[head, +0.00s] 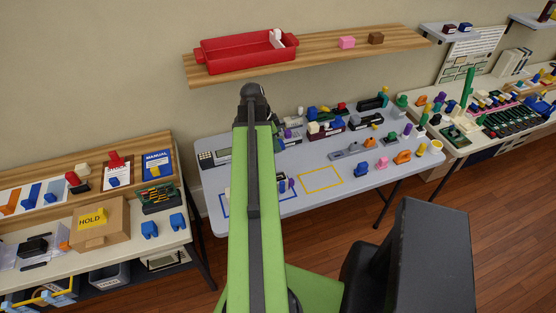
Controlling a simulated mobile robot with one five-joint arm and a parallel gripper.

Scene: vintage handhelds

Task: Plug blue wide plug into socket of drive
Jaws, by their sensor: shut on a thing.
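My own green arm rises through the middle of the head view and covers part of the middle table. My gripper does not show; it appears hidden behind the arm. I cannot tell which thing is the drive. Several dark and grey devices stand along the back of the middle table, and a low grey device (350,151) lies in front of them. Two blue blocks (149,229) (178,222) sit on the left bench. I cannot tell which blue piece is the wide plug.
The middle table (320,207) has a yellow outline (320,180) with clear surface inside, and a partly covered blue outline. Pink and orange pieces stand at its right. A red tray (245,52) is on the wall shelf. A cardboard box (100,220) stands on the left bench.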

